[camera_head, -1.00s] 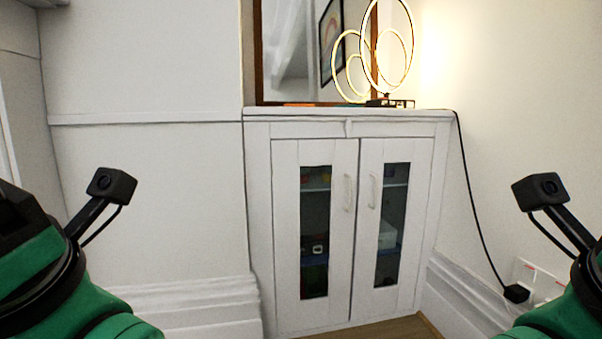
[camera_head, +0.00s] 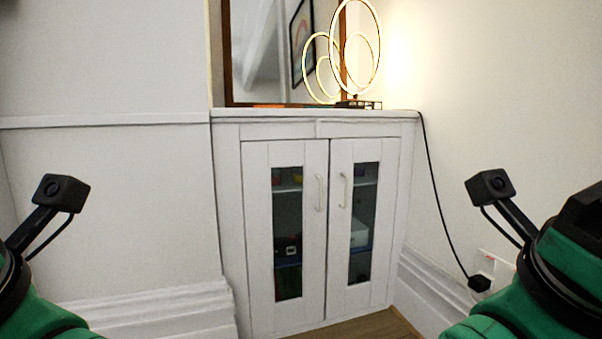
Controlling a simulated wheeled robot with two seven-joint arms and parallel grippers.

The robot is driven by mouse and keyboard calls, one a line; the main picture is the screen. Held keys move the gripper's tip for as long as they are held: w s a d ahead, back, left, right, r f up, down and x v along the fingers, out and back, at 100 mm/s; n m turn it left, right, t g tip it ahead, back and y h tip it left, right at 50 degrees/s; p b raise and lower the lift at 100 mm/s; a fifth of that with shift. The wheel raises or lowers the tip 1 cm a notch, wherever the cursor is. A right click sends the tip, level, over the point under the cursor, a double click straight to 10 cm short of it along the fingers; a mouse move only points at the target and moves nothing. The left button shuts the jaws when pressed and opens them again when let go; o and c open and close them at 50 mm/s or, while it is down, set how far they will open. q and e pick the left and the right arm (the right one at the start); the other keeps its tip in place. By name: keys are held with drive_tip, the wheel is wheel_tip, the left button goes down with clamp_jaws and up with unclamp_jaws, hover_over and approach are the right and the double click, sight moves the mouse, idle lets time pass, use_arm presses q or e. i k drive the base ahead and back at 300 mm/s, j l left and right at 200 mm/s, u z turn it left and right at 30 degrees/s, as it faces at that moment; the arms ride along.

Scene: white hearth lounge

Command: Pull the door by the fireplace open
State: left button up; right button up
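A white cabinet (camera_head: 228,200) stands in the corner, with two shut doors that have narrow glass panes. The left door (camera_head: 258,230) has a pale vertical handle (camera_head: 319,193) near its right edge. The right door (camera_head: 337,235) has a matching handle (camera_head: 343,190) near its left edge. Shelves with small items show dimly through the glass. My two green and black arms come in at the lower left and lower right, well in front of the cabinet and apart from it. Neither gripper's fingers can be seen. No fireplace can be made out in this view.
A ring-shaped lamp (camera_head: 333,60) and a framed mirror (camera_head: 226,60) stand on the cabinet top. A black cable (camera_head: 437,200) runs down the right wall to a plug (camera_head: 480,283). Wooden floor (camera_head: 375,326) shows before the cabinet.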

sight(268, 317)
drive_tip(key=i+l+z, duration=0.1)
drive_tip(key=z, duration=0.35)
drive_tip(key=i+z, duration=0.25)
drive_tip(key=z, duration=0.2)
drive_tip(key=i+z, duration=0.2)
drive_tip(key=z, duration=0.25)
